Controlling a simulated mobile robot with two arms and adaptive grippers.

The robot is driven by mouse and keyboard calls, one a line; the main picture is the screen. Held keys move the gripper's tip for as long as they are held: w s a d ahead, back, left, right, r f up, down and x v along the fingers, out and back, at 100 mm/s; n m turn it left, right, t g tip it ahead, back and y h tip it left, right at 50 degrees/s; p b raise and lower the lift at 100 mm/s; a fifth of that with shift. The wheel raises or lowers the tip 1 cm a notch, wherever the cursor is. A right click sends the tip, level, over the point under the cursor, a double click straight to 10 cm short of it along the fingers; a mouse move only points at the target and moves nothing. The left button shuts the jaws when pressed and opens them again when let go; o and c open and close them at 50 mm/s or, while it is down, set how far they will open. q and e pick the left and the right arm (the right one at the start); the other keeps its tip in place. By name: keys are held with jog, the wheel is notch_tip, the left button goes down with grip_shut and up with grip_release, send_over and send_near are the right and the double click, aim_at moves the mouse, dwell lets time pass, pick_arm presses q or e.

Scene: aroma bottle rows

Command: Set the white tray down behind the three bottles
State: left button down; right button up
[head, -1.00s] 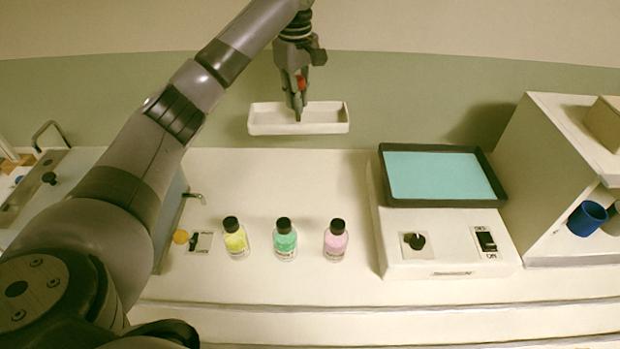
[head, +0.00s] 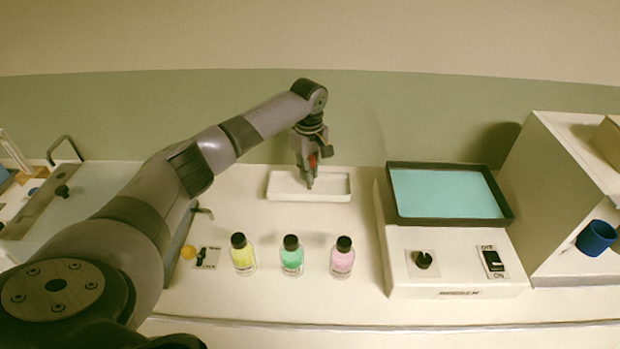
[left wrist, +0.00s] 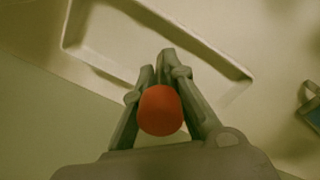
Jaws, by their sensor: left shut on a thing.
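The white tray (head: 284,197) is a shallow, rectangular, empty-looking dish, level behind the three bottles. It is at or just above the counter; I cannot tell if it touches. My left gripper (head: 309,184) points down and is shut on the tray. In the left wrist view the gripper (left wrist: 164,62) has its fingertips close together at the near wall of the tray (left wrist: 215,50). In front stand the yellow bottle (head: 243,258), green bottle (head: 292,259) and pink bottle (head: 342,261), upright in a row with black caps. My right gripper is not in view.
A white device (head: 455,275) with a teal top panel (head: 445,193) stands right of the tray and bottles. A white shelf unit (head: 545,190) with a blue cup (head: 596,237) is farther right. The white counter (head: 225,215) is clear around the tray.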

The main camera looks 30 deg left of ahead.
aim_at(310, 188)
pick_arm(q)
notch_tip(310, 188, down, 3)
jog(key=shift+r, duration=0.1)
jog(key=c, duration=1.6)
grip_release()
jog(key=shift+c, duration=0.2)
notch_tip(310, 188, up, 12)
jog(key=shift+s+b, duration=0.15)
jog(key=shift+b, duration=0.15)
